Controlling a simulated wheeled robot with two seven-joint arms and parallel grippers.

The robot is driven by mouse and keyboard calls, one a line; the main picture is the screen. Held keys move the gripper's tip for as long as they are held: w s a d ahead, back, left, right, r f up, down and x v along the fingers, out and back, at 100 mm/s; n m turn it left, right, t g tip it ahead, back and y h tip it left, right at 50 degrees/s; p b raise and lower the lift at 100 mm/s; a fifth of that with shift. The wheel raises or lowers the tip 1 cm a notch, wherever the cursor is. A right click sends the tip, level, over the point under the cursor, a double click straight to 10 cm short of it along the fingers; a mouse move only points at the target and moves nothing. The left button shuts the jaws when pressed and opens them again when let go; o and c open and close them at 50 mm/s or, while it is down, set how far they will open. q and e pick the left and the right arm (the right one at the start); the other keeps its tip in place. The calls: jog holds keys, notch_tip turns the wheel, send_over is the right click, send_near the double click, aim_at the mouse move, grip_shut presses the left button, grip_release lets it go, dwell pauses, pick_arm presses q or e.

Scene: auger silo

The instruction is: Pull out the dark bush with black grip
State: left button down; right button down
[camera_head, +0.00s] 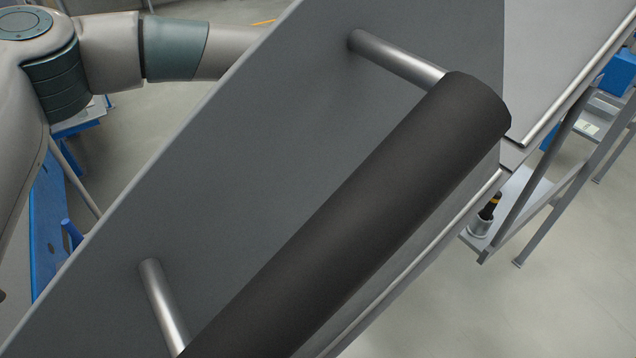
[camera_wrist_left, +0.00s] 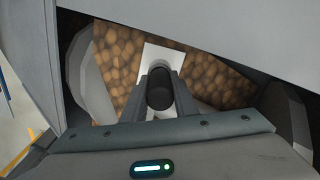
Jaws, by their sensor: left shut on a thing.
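In the left wrist view, my left gripper (camera_wrist_left: 160,92) is shut on a black, round-ended grip (camera_wrist_left: 159,88), with a grey finger on each side of it. This looks like the grip of the dark bush; the bush's body is hidden. A white square plate (camera_wrist_left: 160,56) lies behind the fingers. In the head view, my left arm comes in from the upper left and passes behind a large grey panel, which hides my left gripper. My right gripper is in neither view.
The grey panel (camera_head: 270,110) fills the head view, tilted and close, with a thick black bar handle (camera_head: 370,220) on two metal posts. Brown rounded lumps (camera_wrist_left: 215,85) lie behind the plate.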

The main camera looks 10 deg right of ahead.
pick_arm(q)
jog(key=shift+r, duration=0.35)
jog(key=shift+r, duration=0.15)
dwell(0.4)
jog(key=shift+r+b, duration=0.15)
jog(key=shift+b, duration=0.15)
jog(key=shift+r, duration=2.85)
